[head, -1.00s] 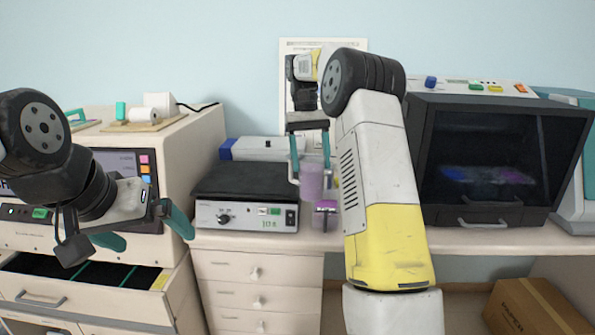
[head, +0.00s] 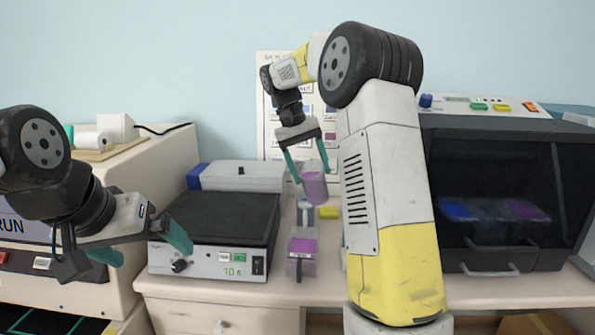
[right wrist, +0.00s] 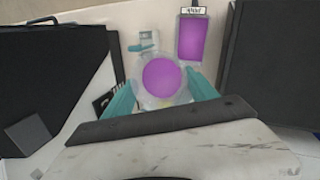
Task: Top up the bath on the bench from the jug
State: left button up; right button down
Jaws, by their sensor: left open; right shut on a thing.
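The jug (head: 315,190) holds purple liquid and leans slightly in the head view. My right gripper (head: 308,174) is shut on it and holds it above the bench. In the right wrist view the jug (right wrist: 163,77) sits between the fingers, its purple surface seen from above. The bath (head: 300,263) is a small clear box with purple liquid, standing on the bench below the jug. In the right wrist view the bath (right wrist: 194,37) lies beyond the jug, up and to the right, with a small label at its far end. My left gripper (head: 140,252) is open and empty at the left.
A black-topped device (head: 215,225) with a dial stands left of the bath. A dark-fronted cabinet (head: 490,165) stands to the right, behind my right arm. A small yellow item (head: 329,213) lies behind the bath. The bench edge (head: 235,292) runs along the front.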

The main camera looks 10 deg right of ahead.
jog(key=shift+t+h, duration=0.4)
jog(key=shift+s+a+t+h, duration=0.15)
jog(key=shift+a+t+h, duration=0.05)
jog(key=shift+t+h, duration=0.2)
jog(key=shift+d+f, duration=0.1)
jog(key=shift+f+m+t+h, duration=0.15)
jog(key=shift+m+t+h, duration=0.15)
jog(key=shift+t+h, duration=0.15)
dwell(0.7)
jog(key=shift+s+a+f+t+h, duration=0.15)
jog(key=shift+a+f+t+h, duration=0.1)
jog(key=shift+t+h, duration=0.25)
dwell(0.5)
jog(key=shift+s+f+t+h, duration=0.1)
jog(key=shift+f+t+h, duration=0.15)
jog(key=shift+h, duration=0.2)
